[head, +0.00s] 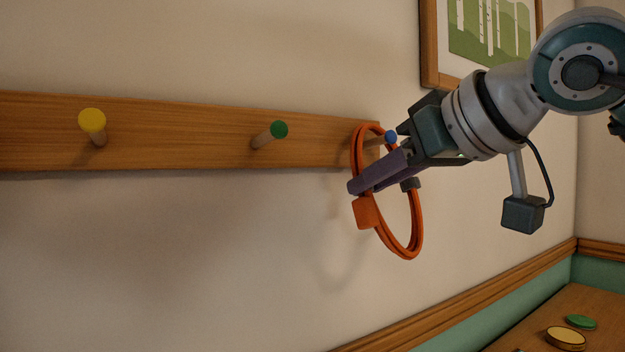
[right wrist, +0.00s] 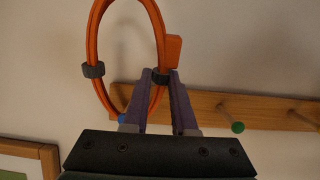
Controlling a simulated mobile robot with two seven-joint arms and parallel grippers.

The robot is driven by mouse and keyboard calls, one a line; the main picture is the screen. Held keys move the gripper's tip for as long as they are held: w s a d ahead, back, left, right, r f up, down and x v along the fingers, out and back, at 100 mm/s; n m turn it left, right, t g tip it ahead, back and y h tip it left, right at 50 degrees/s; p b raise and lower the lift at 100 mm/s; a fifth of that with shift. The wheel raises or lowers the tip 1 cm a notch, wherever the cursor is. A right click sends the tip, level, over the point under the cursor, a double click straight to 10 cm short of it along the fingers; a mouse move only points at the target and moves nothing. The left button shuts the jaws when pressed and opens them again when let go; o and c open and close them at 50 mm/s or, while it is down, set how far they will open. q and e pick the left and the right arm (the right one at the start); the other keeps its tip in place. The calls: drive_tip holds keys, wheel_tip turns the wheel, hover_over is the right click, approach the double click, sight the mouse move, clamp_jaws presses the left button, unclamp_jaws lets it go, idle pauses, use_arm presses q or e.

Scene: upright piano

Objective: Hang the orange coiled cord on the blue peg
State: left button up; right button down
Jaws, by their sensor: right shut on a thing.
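The orange coiled cord (head: 416,225) is a tall loop with an orange block and a dark band on it. My right gripper (head: 360,186) is shut on the loop near the orange block, and the cord hangs upright in front of the wall. The blue peg (head: 391,136) is at the rail's right end, and its tip shows at the loop's upper right edge. In the right wrist view, the cord (right wrist: 97,30) rises past my fingertips (right wrist: 157,76), and the blue peg (right wrist: 121,118) shows at the loop's lower end. I cannot tell whether the peg passes through the loop. My left gripper is out of view.
The wooden rail (head: 190,145) also carries a yellow peg (head: 92,121) and a green peg (head: 279,130) to the left. A framed picture (head: 432,45) hangs above right. Lower right, a wooden surface (head: 600,300) holds a green disc (head: 581,322) and a yellow disc (head: 566,338).

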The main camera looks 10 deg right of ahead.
drive_tip(key=c, duration=0.6)
unclamp_jaws()
drive_tip(key=shift+c, duration=0.2)
drive_tip(key=shift+r, duration=0.1)
